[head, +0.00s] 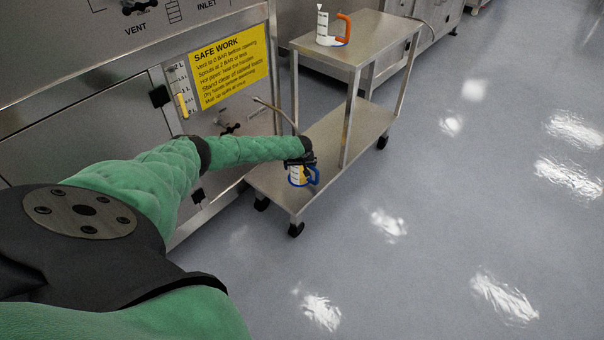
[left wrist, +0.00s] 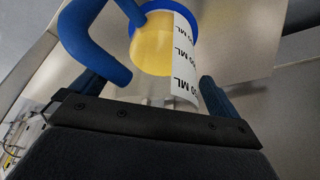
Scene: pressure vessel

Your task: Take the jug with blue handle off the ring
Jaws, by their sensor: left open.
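The jug with the blue handle (head: 296,175) is at the near end of the cart's lower shelf, partly hidden under my left gripper (head: 301,161). In the left wrist view the jug (left wrist: 152,52) shows yellow contents and a white scale label marked ML. Its curved blue handle (left wrist: 88,40) is on the left, close to the left finger. My left gripper (left wrist: 155,90) is open, its fingers apart on either side of the view; I see no grip on the jug. A blue band circles the jug; I cannot tell whether it is the ring. My right gripper is not in view.
A jug with an orange handle (head: 324,28) stands on the cart's upper shelf (head: 375,38). A cart post (head: 352,115) rises beside my left gripper. A steel cabinet with a yellow safety sign (head: 228,65) is at left. The floor at right is clear.

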